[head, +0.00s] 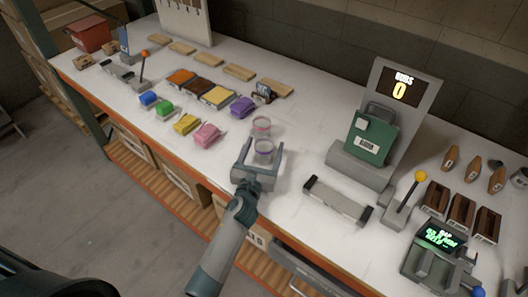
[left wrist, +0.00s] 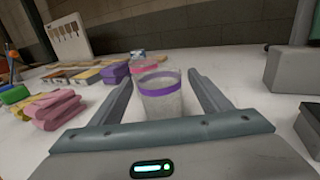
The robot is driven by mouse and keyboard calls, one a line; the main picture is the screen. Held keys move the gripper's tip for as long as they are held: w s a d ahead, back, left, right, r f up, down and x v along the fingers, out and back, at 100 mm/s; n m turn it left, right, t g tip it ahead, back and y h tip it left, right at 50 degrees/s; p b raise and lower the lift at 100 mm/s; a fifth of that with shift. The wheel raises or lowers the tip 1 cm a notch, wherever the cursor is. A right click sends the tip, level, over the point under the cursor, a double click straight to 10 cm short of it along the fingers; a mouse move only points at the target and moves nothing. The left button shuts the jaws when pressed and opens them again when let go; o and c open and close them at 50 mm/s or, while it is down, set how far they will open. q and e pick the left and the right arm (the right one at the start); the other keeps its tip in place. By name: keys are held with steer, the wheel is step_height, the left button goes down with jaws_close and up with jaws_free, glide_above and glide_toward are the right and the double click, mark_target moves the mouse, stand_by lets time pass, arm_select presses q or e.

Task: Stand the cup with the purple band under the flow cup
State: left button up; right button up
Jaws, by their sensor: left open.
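The cup with the purple band (head: 263,151) is clear and stands upright on the white bench near its front edge. My left gripper (head: 263,147) is open, with one finger on each side of this cup. In the left wrist view, the cup (left wrist: 160,100) stands between the spread fingers, with a gap visible on both sides. A similar cup with a pink-red band (head: 261,126) stands just behind it, and also shows in the left wrist view (left wrist: 143,65). I cannot make out for certain which thing is the flow cup. My right gripper is not in view.
Pink (head: 207,134) and purple (head: 242,107) bundles lie left of the cups. A grey stand with a green unit (head: 371,140) and a display is to the right. A low grey bar (head: 337,201) lies before it. Bench between cups and stand is clear.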

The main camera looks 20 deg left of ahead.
arm_select(q)
steer(key=c, duration=1.2)
steer(key=shift+r, duration=0.2)
steer(key=shift+c, duration=0.2)
steer(key=shift+r, duration=0.55)
steer(key=r, duration=0.3)
steer(key=shift+s+d, duration=0.1)
steer(key=shift+d, duration=0.15)
steer(key=s+d+r+b, duration=0.1)
steer(key=s+d+r, duration=0.4)
steer(key=d, duration=0.5)
steer(key=shift+s+r, duration=0.15)
steer(key=shift+r, duration=0.65)
steer(key=shift+a, duration=0.1)
